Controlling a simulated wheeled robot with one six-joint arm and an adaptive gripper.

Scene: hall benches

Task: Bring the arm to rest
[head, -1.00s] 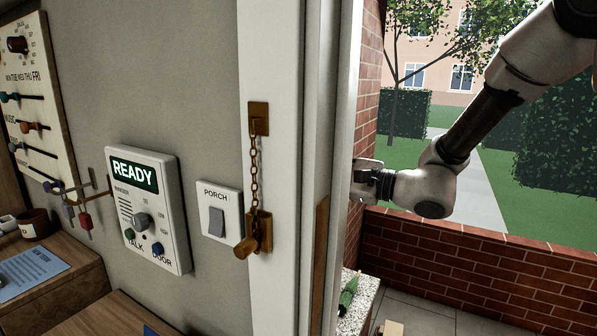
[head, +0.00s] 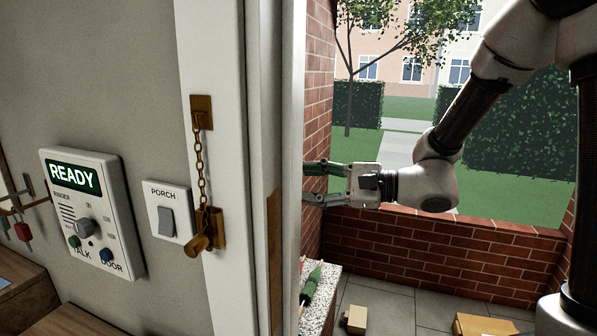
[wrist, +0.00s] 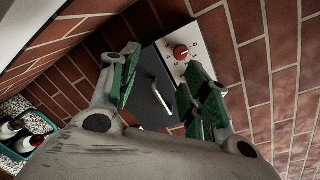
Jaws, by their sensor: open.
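My arm reaches out from the upper right in the head view, past the white door frame (head: 225,140) and over the brick porch. My gripper (head: 312,182) points left toward the brick side wall (head: 318,100). Its two green-padded fingers stand apart with nothing between them. In the wrist view my gripper (wrist: 160,90) is also open and empty. Beyond the fingers there is a dark panel with a pale handle (wrist: 160,103) and a light plate with a red knob (wrist: 181,51). I cannot tell how far the fingertips are from these.
A speckled ledge (head: 318,318) with a green item (head: 311,285) lies below the gripper. A small block (head: 356,319) and a wooden box (head: 485,325) are on the porch floor. A low brick wall (head: 440,252) closes the porch. The READY intercom (head: 92,212) and porch switch (head: 168,212) are indoors at left.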

